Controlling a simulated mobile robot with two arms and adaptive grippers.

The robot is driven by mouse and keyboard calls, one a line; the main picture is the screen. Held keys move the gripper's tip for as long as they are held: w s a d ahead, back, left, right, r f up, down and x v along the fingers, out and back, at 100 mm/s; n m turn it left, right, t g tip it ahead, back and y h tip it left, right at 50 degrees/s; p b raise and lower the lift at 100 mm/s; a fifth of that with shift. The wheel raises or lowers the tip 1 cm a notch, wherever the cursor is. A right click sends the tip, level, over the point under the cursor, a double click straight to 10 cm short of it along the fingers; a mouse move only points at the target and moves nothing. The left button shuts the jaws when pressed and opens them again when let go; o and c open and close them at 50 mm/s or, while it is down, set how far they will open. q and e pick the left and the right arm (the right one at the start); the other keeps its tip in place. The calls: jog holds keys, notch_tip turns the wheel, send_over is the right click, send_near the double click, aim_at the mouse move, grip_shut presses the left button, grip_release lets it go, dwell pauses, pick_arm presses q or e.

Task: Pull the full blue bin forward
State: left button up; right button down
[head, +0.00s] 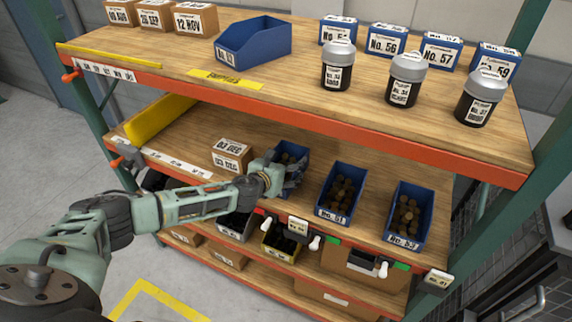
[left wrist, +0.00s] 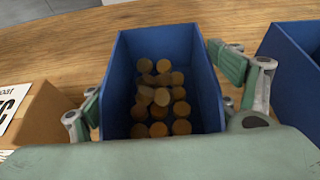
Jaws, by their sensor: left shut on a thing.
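A blue bin (head: 292,153) filled with brown round pieces stands on the middle shelf, at the left of a row of three blue bins. My left gripper (head: 285,178) is at its front and hides most of that end. In the left wrist view the same bin (left wrist: 118,75) lies between the two fingers, one along each side, and the gripper is shut on it. Its brown pieces show clearly inside. My right gripper is in neither view.
Two more filled blue bins (head: 327,211) (head: 394,238) stand to the right. A cardboard box (head: 232,157) stands close on the left. The top shelf, with its orange front edge (head: 300,122), overhangs behind. An empty-looking blue bin (head: 252,42) and black jars stand on it.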

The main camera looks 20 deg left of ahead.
pick_arm(q)
jog(key=shift+s+f, duration=0.15)
jog(key=shift+f, duration=0.15)
jog(key=o, duration=1.6)
jog(key=shift+w+a+r, duration=0.1)
jog(key=shift+w+a, duration=0.05)
jog(key=shift+w, duration=0.1)
jog(key=shift+c, duration=0.2)
jog(key=shift+s+r, duration=0.15)
jog(key=v, duration=1.1)
jog(key=shift+s, duration=0.35)
jog(key=shift+r, duration=0.15)
